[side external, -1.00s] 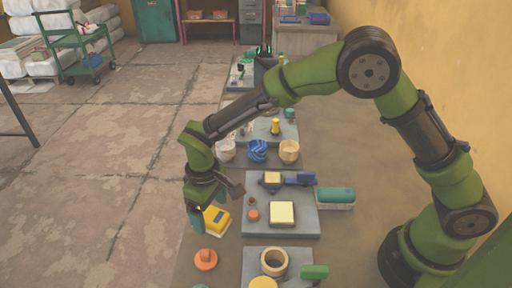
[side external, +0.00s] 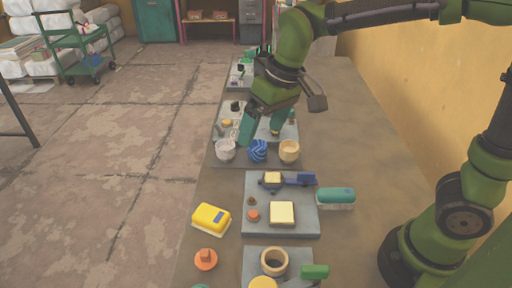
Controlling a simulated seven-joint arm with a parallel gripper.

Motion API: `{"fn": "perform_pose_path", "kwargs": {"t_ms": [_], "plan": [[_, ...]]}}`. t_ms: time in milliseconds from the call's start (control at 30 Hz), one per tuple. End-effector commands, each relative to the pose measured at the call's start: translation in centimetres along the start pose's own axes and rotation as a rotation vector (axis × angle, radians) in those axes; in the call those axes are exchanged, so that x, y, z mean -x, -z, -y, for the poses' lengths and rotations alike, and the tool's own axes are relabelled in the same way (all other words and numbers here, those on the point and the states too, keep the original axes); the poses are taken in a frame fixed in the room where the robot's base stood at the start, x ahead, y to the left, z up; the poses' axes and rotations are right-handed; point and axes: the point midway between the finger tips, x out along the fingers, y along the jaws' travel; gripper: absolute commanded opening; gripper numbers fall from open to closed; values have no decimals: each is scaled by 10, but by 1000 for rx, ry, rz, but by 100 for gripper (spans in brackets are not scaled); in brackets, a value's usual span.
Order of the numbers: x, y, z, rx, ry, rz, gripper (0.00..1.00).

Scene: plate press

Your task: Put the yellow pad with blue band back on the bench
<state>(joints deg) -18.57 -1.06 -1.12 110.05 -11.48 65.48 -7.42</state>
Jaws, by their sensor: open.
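The yellow pad with the blue band (side external: 209,216) lies on the bench (side external: 215,260) near its left edge, left of the grey plate with the cream block. Its yellow top faces up and a pale underside shows along its lower edge. It stands apart from my gripper. My gripper (side external: 258,130) is open, farther back over the bench, above the row of bowls. Its fingers partly hide the grey plate behind the bowls, and nothing shows held between them.
White (side external: 225,150), blue (side external: 257,151) and tan (side external: 289,150) bowls stand in a row below my gripper. The grey plate (side external: 253,228) carries a cream block. A teal-topped brush (side external: 335,197) lies right of it. An orange knobbed piece (side external: 206,260) lies nearer. The bench's right side is clear.

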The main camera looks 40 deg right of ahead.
Motion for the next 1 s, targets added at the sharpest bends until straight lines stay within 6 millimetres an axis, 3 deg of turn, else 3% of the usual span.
{"fn": "perform_pose_path", "kwargs": {"t_ms": [33, 200, 433, 600, 1000], "plan": [[17, -13, -15, -52, 13, -52, 89], [50, -59, -52, -210, 46, -207, 89], [58, -105, -78, -354, 65, -359, 89], [57, -116, -84, -390, 68, -397, 89], [57, -116, -83, -390, 68, -396, 89]]}}
